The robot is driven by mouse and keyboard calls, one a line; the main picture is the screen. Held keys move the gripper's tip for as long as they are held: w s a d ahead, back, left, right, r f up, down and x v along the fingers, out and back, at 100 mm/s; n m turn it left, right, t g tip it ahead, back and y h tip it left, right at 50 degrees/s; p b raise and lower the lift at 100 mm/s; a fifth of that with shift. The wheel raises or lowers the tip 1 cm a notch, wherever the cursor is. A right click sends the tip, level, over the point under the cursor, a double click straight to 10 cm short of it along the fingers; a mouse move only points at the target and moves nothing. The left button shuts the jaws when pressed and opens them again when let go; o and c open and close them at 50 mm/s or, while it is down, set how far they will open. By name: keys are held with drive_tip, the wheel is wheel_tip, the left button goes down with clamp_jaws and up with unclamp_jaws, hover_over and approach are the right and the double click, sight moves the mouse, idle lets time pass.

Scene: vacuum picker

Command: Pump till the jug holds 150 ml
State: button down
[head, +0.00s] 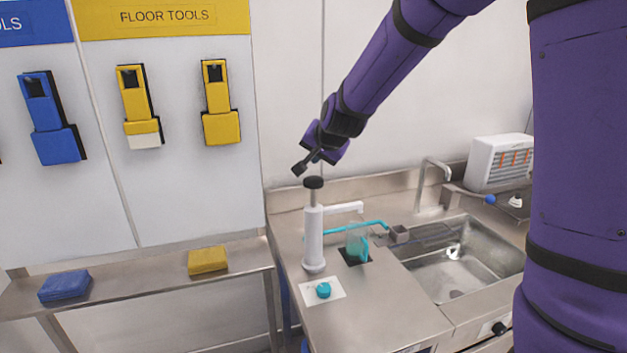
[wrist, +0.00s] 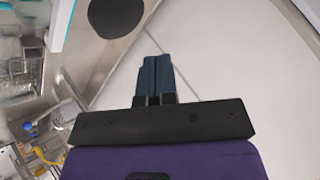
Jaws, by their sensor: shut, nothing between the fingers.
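The white pump (head: 313,238) stands upright on the steel counter, with a black knob (head: 314,182) on top and a white spout pointing right. The knob also shows at the top of the wrist view (wrist: 114,14). The clear jug (head: 357,243) stands on a black pad under the spout and holds teal liquid; its marks are too small to read. My gripper (head: 297,169) is shut and empty, just above and left of the knob, apart from it. Its closed fingers also show in the wrist view (wrist: 158,75).
A teal cap-like thing (head: 323,290) lies on a white card in front of the pump. A teal tube (head: 370,226) runs behind the jug. The sink (head: 455,262) and tap (head: 432,175) are at right. A low bench at left bears blue (head: 65,286) and yellow (head: 207,260) blocks.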

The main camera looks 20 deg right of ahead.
sight(316, 179)
drive_tip(key=shift+r, duration=1.3)
idle(0.9)
idle(0.7)
drive_tip(key=shift+r, duration=1.9)
drive_tip(key=shift+f, duration=0.1)
drive_tip(key=shift+f, duration=4.3)
drive_tip(key=shift+f, duration=0.15)
drive_tip(key=shift+f, duration=0.3)
